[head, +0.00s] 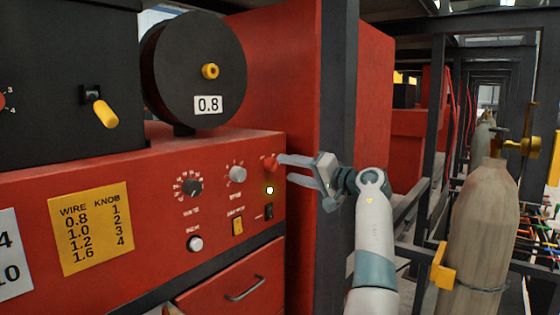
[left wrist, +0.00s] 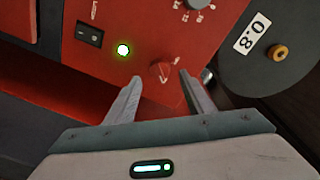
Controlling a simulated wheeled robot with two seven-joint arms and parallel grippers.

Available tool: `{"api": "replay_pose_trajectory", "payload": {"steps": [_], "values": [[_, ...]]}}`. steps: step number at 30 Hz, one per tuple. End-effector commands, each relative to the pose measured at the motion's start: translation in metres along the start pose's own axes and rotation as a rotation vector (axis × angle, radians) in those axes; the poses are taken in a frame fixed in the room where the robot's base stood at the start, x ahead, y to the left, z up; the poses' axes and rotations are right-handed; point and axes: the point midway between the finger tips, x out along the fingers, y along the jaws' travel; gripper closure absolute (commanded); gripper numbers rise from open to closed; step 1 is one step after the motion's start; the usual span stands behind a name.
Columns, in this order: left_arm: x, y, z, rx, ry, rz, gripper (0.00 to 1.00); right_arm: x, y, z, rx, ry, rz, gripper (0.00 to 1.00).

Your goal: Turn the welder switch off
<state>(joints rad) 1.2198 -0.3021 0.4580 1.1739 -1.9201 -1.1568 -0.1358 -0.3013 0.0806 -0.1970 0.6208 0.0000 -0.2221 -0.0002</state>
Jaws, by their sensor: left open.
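The red welder panel (head: 150,185) has a red rotary knob (head: 271,162) near its right edge. Below the knob are a lit lamp (head: 269,190) and a black rocker switch (head: 268,211). My left gripper (head: 283,168) is open at the red knob. In the left wrist view, the red knob (left wrist: 163,72) appears between the two fingertips (left wrist: 160,80), with a gap on each side. The lit lamp (left wrist: 123,49) and the black rocker switch (left wrist: 89,37) lie to the left there. I cannot tell how deep the fingers reach around the knob.
A wire spool marked 0.8 (head: 195,70) sits above the panel. Grey and black knobs (head: 191,187), a yellow button (head: 237,226) and a wire chart (head: 91,228) are on the panel. A dark post (head: 336,80) stands behind my gripper; a gas cylinder (head: 480,225) stands at right.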

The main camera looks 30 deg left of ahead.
Motion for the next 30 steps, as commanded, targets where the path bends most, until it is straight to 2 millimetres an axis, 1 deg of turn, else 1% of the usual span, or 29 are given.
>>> {"api": "replay_pose_trajectory", "payload": {"steps": [1,3,6,9,14,22,23,24,26,27,28,30], "values": [[0.009,-0.003,-0.002,0.002,-0.001,0.000,0.52,-0.007,0.001,-0.004,0.000,0.006,0.000,1.00],[0.020,-0.003,-0.001,0.001,-0.001,0.000,0.52,-0.011,0.001,-0.007,0.000,0.009,0.001,1.00],[0.032,-0.002,-0.001,0.000,-0.001,0.000,0.52,-0.016,0.001,-0.007,-0.001,0.010,0.000,1.00],[0.040,-0.001,-0.001,0.000,0.000,0.000,0.52,-0.019,0.000,-0.007,-0.002,0.009,0.000,1.00],[0.047,0.000,0.000,0.000,0.001,0.001,0.52,-0.020,0.000,-0.005,-0.004,0.006,-0.001,1.00],[0.047,0.000,0.000,-0.001,0.001,0.001,0.52,-0.020,-0.001,-0.003,-0.004,0.003,-0.001,1.00],[0.047,0.000,0.000,-0.001,0.001,0.001,0.56,-0.020,-0.001,-0.003,-0.004,0.003,-0.001,1.00],[0.047,0.000,0.000,-0.001,0.001,0.001,0.66,-0.020,-0.001,-0.003,-0.004,0.003,-0.001,1.00],[0.047,0.000,0.000,-0.001,0.001,0.001,0.80,-0.020,-0.001,-0.003,-0.004,0.003,-0.001,1.00],[0.047,0.000,0.000,-0.001,0.001,0.001,0.90,-0.020,-0.001,-0.003,-0.004,0.003,-0.001,1.00],[0.047,0.000,0.000,-0.001,0.001,0.001,0.93,-0.020,-0.001,-0.003,-0.004,0.003,-0.001,1.00],[0.047,0.000,0.000,-0.001,0.001,0.001,0.93,-0.020,-0.001,-0.003,-0.004,0.003,-0.001,1.00]]}}
